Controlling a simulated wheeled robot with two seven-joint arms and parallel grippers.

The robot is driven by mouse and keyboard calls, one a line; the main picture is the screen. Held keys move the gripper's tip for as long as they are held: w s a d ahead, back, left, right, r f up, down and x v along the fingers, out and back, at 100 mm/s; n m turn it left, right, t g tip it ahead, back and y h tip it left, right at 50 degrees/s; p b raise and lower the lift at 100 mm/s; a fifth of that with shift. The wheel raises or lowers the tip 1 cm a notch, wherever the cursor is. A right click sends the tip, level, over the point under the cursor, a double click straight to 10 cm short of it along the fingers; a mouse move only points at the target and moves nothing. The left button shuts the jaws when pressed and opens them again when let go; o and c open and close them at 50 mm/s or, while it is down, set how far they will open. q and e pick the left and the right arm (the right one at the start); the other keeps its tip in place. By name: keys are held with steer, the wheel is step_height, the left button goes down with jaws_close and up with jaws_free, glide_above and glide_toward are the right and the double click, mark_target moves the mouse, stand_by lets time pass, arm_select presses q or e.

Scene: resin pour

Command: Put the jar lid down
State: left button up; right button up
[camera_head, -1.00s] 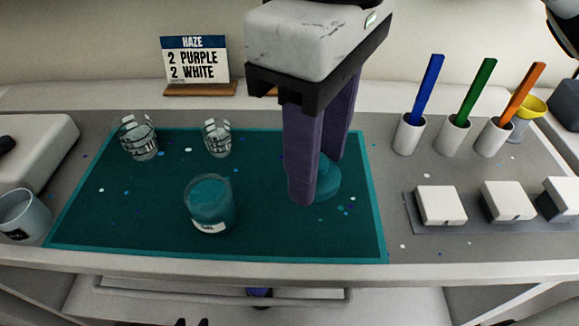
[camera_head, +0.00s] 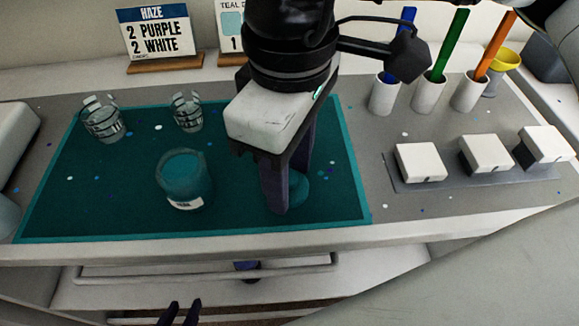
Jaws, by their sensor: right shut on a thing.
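The teal jar lid (camera_head: 301,191) is at the right part of the teal mat (camera_head: 345,205). My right gripper (camera_head: 287,200) points down from above with its purple fingers at the lid and is shut on it. The fingers hide part of the lid, and it looks at or very close to the mat's surface. The jar (camera_head: 186,178) of teal resin stands upright and open on the mat, left of the gripper. My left gripper (camera_head: 181,313) shows only as two dark fingertips, apart, at the bottom edge, below the counter.
Two clear glasses (camera_head: 103,120) (camera_head: 187,112) stand at the mat's back left. Cups with blue, green and orange sticks (camera_head: 385,95) (camera_head: 430,93) (camera_head: 470,92) stand back right. White blocks (camera_head: 420,163) sit on a grey tray (camera_head: 400,186) at right. A sign (camera_head: 157,34) stands behind.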

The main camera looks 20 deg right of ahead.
steer(key=o, duration=0.6)
steer(key=shift+f+b, duration=0.15)
steer(key=shift+b, duration=0.15)
steer(key=o, duration=0.4)
step_height(320, 180, up, 12)
steer(key=shift+r+p, duration=0.25)
steer(key=shift+p, duration=0.7)
steer(key=shift+s, duration=0.1)
